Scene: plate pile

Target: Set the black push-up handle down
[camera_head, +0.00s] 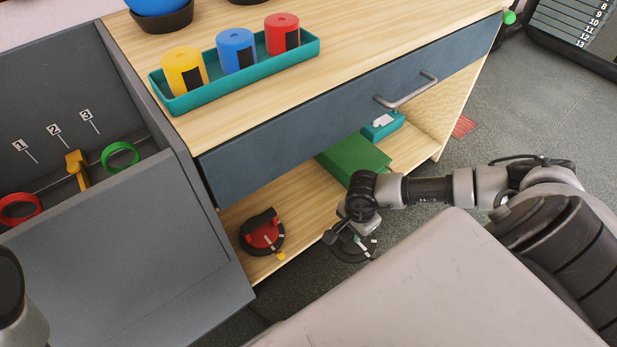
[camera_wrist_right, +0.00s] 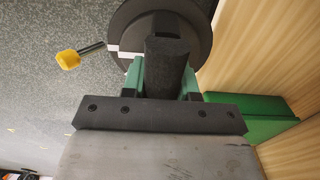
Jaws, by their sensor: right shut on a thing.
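The black push-up handle (camera_head: 347,248) has a dark round base with pale marks. In the head view it hangs below my right gripper (camera_head: 352,231), in front of the open shelf. In the right wrist view the thick dark grip of the handle (camera_wrist_right: 168,52) is between the two green fingers of my right gripper (camera_wrist_right: 163,76), which is shut on it. The round base shows behind the grip. A yellow knob (camera_wrist_right: 68,60) on a dark stem shows left of the base. My left gripper is not in view.
A red and black round-based piece (camera_head: 262,232) lies on the lower wooden shelf (camera_head: 237,213), left of my right gripper. A green box (camera_head: 352,157) and a teal box (camera_head: 383,124) stand behind. The drawer handle (camera_head: 408,93) juts out above. A grey bin (camera_head: 130,245) stands left.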

